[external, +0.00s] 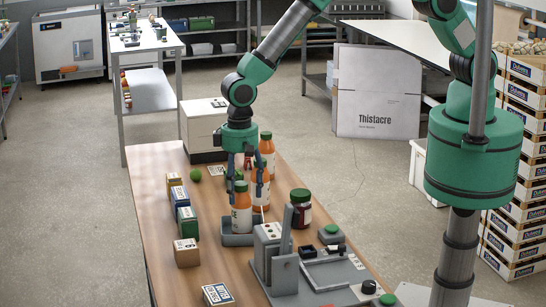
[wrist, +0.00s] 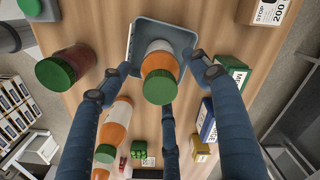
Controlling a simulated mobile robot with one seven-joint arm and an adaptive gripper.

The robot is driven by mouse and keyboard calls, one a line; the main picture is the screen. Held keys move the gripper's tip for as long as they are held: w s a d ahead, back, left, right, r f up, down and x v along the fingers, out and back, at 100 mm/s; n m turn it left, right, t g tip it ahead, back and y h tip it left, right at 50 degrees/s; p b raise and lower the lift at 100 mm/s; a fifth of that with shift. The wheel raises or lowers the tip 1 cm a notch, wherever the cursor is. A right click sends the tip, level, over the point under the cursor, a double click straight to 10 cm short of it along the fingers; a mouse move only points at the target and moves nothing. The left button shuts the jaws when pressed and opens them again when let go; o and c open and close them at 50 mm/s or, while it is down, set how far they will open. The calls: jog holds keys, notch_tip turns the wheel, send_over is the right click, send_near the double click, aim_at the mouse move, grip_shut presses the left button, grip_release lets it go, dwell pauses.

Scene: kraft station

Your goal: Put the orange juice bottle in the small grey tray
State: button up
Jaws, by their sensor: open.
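An orange juice bottle (external: 241,214) with a green cap stands upright in the small grey tray (external: 230,240) on the wooden table. In the wrist view, the bottle (wrist: 158,57) shows inside the rim of the tray (wrist: 165,24), its green cap towards me. My gripper (external: 246,188) is directly above, its blue fingers spread around the bottle's upper part. In the wrist view, gaps show between the fingers of my gripper (wrist: 160,78) and the bottle, and they do not pinch it. The bottle's base is partly hidden by the tray wall.
Two more orange bottles (external: 267,153) (external: 262,190) stand just behind. A dark red jar (external: 300,209) with a green lid stands to the right. Small boxes (external: 187,224) line the left edge. A grey fixture (external: 275,262) stands in front on the right.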

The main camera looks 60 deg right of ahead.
notch_tip(320, 180, up, 8)
jog(key=shift+r+b, duration=0.1)
jog(key=shift+b, duration=0.45)
dwell(0.4)
jog(key=shift+d, duration=0.1)
